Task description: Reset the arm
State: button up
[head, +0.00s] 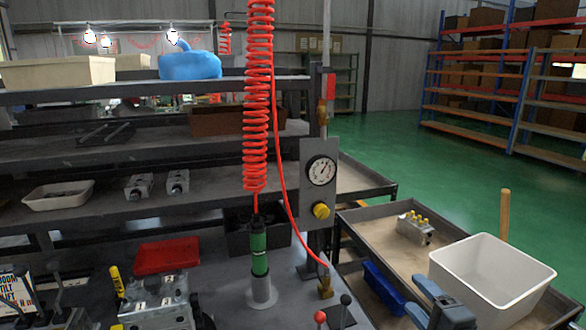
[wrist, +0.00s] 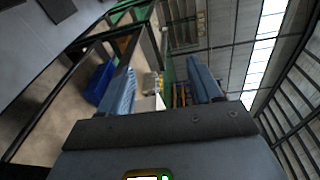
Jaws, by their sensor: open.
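My gripper (head: 414,297) is at the bottom right of the head view, in front of the white bin (head: 488,275). Its two blue fingers are apart. The wrist view also shows my gripper (wrist: 161,68) open, with no object held between the fingers. A valve block (head: 415,228) with yellow tops sits on the side cart, beyond the gripper. Another valve block (head: 158,302) is on the bench at the bottom left. Two more grey blocks (head: 139,187) lie on the shelf behind.
A red coiled hose (head: 257,100) hangs above a green tool (head: 259,252) standing in a holder. A gauge panel (head: 320,190) stands right of it. A blue bin (head: 384,287) is at the side cart (head: 370,222).

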jog(key=s+f+n+g+h, duration=0.15)
jog(key=s+f+n, duration=0.25)
jog(key=s, duration=1)
jog(key=s+f+n+h, duration=0.2)
jog(key=s+f+n, duration=0.2)
jog(key=s, duration=0.9)
jog(key=s+a+r+n, duration=0.2)
jog(key=s+r+n, duration=0.2)
jog(key=s, duration=0.6)
jog(key=s+a+r+n, duration=0.1)
jog(key=s+r+n, duration=0.3)
jog(key=s+r, duration=0.3)
jog(key=s, duration=0.3)
jog(key=shift+s+a+r+n, duration=0.25)
jog(key=shift+a+r+n, duration=0.05)
jog(key=shift+a+r, duration=0.1)
